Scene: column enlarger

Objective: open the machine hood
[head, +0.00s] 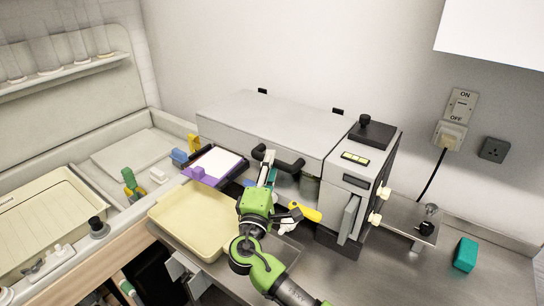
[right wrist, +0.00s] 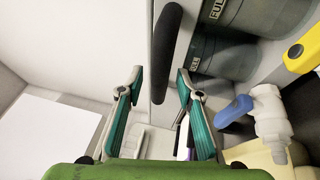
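The machine hood (head: 275,117) is a long pale grey lid with two black hinges along its back edge, and it lies closed. Its black bar handle (head: 287,164) is on the front face; it shows in the right wrist view (right wrist: 168,45) as a dark bar ahead of the fingers. My right gripper (head: 268,174) is just in front of the handle, near its left part. In the right wrist view its green-grey fingers (right wrist: 160,74) are spread, with the handle's end near the gap between the tips. I cannot tell whether they touch it. My left gripper is not in view.
A cream tray (head: 190,215) and a purple-framed white pad (head: 214,165) lie left of my right gripper. A yellow-handled valve (head: 305,212) and dark containers (right wrist: 230,55) are close on its right. A grey control unit (head: 355,185) stands right of the hood.

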